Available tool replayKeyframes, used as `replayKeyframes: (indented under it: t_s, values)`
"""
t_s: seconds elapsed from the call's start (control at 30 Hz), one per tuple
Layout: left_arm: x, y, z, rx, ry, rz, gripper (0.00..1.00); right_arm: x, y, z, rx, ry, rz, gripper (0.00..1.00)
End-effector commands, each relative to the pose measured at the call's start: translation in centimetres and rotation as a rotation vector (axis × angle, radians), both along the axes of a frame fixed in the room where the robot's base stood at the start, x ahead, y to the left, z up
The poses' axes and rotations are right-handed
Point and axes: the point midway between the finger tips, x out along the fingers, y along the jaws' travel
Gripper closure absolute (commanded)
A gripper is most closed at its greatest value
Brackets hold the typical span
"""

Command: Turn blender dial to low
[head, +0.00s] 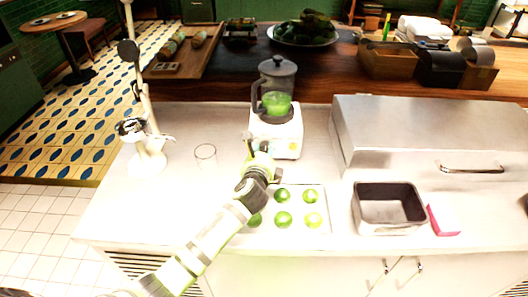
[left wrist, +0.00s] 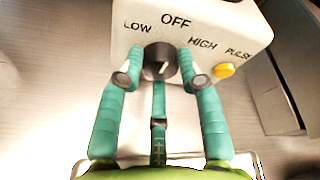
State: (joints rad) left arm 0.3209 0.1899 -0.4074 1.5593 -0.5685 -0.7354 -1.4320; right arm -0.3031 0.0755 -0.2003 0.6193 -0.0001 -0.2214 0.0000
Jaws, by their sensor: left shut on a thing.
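The blender (head: 277,88) stands on the white counter, its clear jug holding something green and its white base (head: 288,130) below. In the left wrist view the base (left wrist: 245,20) carries the words LOW, OFF, HIGH and PULSE, with a yellow button (left wrist: 224,70) at the right. The dark dial (left wrist: 158,58) sits below OFF and has a pale pointer mark; I cannot tell its exact angle. My left gripper (left wrist: 160,78) is shut on the dial, a finger at each side. In the head view the left gripper (head: 258,150) is at the front of the base and hides the dial.
A tray with several green fruits (head: 283,219) lies in front of the blender. An empty glass (head: 206,156) and a tall white stand (head: 149,150) are at the left. A metal bin (head: 388,207) and a steel box (head: 420,135) are at the right.

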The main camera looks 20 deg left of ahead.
Motion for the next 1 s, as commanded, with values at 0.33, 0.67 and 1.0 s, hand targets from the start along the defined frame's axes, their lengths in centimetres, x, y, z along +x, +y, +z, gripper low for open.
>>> replayKeyframes:
  t_s: [0.33,0.67,1.0]
  values:
    - [-0.2,-0.5,-0.4,-0.021,0.003,-0.009,0.96,0.1,0.0,0.0,-0.001,-0.002,0.0,0.6]
    - [-0.3,-0.5,-0.6,-0.107,-0.018,-0.011,0.96,0.3,-0.3,-0.2,-0.004,-0.005,0.001,0.6]
    - [-0.3,-0.5,-0.9,-0.383,-0.096,-0.01,0.96,0.3,-0.4,-1.1,-0.005,-0.006,0.002,0.6]
